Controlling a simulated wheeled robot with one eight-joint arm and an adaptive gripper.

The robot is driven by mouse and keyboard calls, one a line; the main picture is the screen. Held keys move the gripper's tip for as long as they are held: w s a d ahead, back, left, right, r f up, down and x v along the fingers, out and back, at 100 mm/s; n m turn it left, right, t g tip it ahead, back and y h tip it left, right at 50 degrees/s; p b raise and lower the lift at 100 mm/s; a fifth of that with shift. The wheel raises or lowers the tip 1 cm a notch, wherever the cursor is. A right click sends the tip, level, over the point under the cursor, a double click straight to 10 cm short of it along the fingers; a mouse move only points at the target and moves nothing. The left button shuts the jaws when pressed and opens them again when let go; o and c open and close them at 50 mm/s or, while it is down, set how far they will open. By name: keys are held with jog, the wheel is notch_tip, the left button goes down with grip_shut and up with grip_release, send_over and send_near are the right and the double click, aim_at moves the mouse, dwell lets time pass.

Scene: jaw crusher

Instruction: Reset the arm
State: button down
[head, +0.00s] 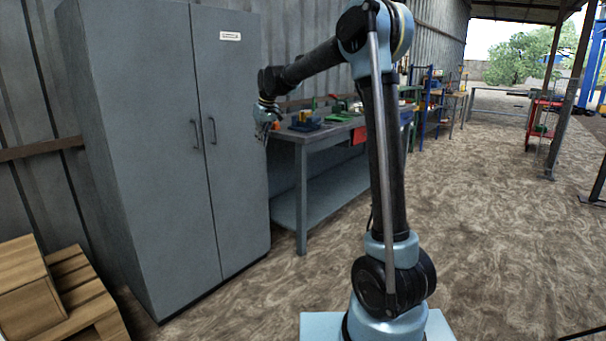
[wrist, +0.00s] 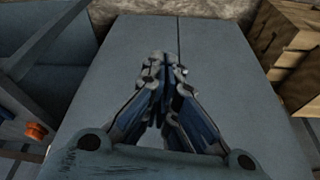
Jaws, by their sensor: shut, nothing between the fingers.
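My gripper (head: 264,120) hangs at the end of my raised, bent arm in the head view. It is in front of the grey cabinet's right side, near the left end of the workbench. In the wrist view my gripper (wrist: 160,65) is shut, its fingertips together with nothing between them. The grey cabinet's doors (wrist: 215,50) fill the view behind the fingers. My arm reaches up from my base and bends over to the left.
The tall two-door cabinet (head: 150,150) is closed. The workbench (head: 316,134) beside it holds tools and small coloured items. A wooden crate (head: 28,295) and pallet stand at the lower left. Open dirt floor (head: 500,220) lies to the right.

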jog(key=s+d+f+m+h, duration=0.1)
jog(key=s+d+m, duration=0.1)
jog(key=s+d, duration=0.95)
jog(key=s+d+f+m, duration=0.2)
jog(key=s+d, duration=0.9)
jog(key=d, duration=0.2)
jog(key=s+d+f+m, duration=0.1)
jog(key=s+d+f, duration=0.2)
jog(key=s+f, duration=0.2)
jog(key=s+d+f+m+h, duration=0.1)
jog(key=s+d+f, duration=0.3)
jog(key=s, duration=0.6)
jog(key=s+d+f+m, duration=0.1)
jog(key=s+d+f, duration=0.3)
jog(key=s+f, duration=0.3)
jog(key=shift+s+d+f+m+g, duration=0.15)
jog(key=shift+s+f+m+g, duration=0.15)
jog(key=shift+s, duration=0.35)
jog(key=shift+w+f, duration=0.2)
jog(key=shift+w, duration=0.3)
